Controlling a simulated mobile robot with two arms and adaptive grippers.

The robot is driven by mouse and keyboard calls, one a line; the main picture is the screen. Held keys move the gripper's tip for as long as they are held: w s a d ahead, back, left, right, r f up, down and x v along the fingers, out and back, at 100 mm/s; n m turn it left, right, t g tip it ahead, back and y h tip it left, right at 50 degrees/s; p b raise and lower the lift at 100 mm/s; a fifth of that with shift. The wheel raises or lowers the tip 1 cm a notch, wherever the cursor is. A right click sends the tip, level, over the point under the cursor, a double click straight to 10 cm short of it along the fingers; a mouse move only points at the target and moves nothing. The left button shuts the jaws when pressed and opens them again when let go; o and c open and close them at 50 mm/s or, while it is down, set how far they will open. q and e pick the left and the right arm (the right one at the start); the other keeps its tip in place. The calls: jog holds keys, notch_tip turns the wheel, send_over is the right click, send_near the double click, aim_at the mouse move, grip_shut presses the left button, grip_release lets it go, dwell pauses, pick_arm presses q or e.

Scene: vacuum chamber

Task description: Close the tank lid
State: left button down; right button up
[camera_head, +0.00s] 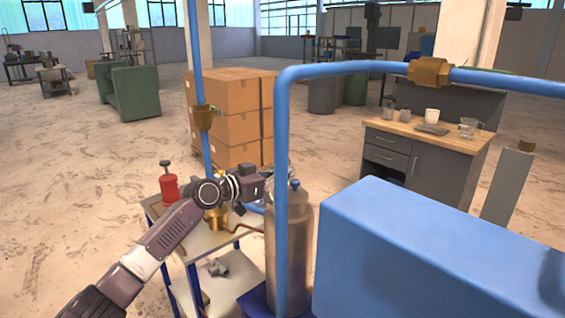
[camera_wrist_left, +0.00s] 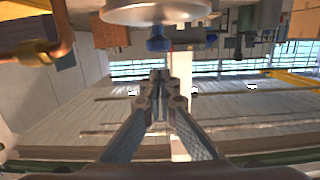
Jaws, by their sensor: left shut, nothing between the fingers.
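The tall metal tank (camera_head: 297,250) stands beside the small table in the head view, partly hidden by a vertical blue pipe. A small blue knob (camera_head: 294,183) shows at its top. In the wrist view, which looks upside down, a pale round lid-like disc (camera_wrist_left: 155,12) with a blue knob (camera_wrist_left: 158,40) sits at the upper edge. My left gripper (camera_head: 276,176) is at the tank's top, partly behind the pipe. Its fingers (camera_wrist_left: 160,76) are shut and empty, close to the knob in the picture; contact cannot be told. The lid's exact angle is unclear.
The blue pipe (camera_head: 283,140) and a large blue box (camera_head: 400,250) stand in front and to the right. A small table (camera_head: 180,235) holds a red canister (camera_head: 168,187) and brass fitting (camera_head: 216,217). Stacked cartons (camera_head: 225,110) and a workbench (camera_head: 425,150) stand behind.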

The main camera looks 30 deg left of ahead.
pick_arm(q)
jog(key=shift+f, duration=0.3)
jog(key=shift+w+r+p, duration=0.1)
jog(key=shift+r+p, duration=0.1)
jog(key=shift+p, duration=0.2)
jog(key=shift+w+d+g+p, duration=0.1)
jog(key=shift+w+g+p, duration=0.05)
jog(key=shift+g+p, duration=0.3)
jog(key=shift+w+d+f+b, duration=0.1)
jog(key=shift+w+f+b, duration=0.1)
jog(key=shift+f+b, duration=0.25)
jog(key=shift+w+d+f+b, duration=0.1)
jog(key=shift+w+f+b, duration=0.05)
jog(key=shift+f+b, duration=0.2)
jog(key=shift+w, duration=0.15)
jog(key=shift+r, duration=0.1)
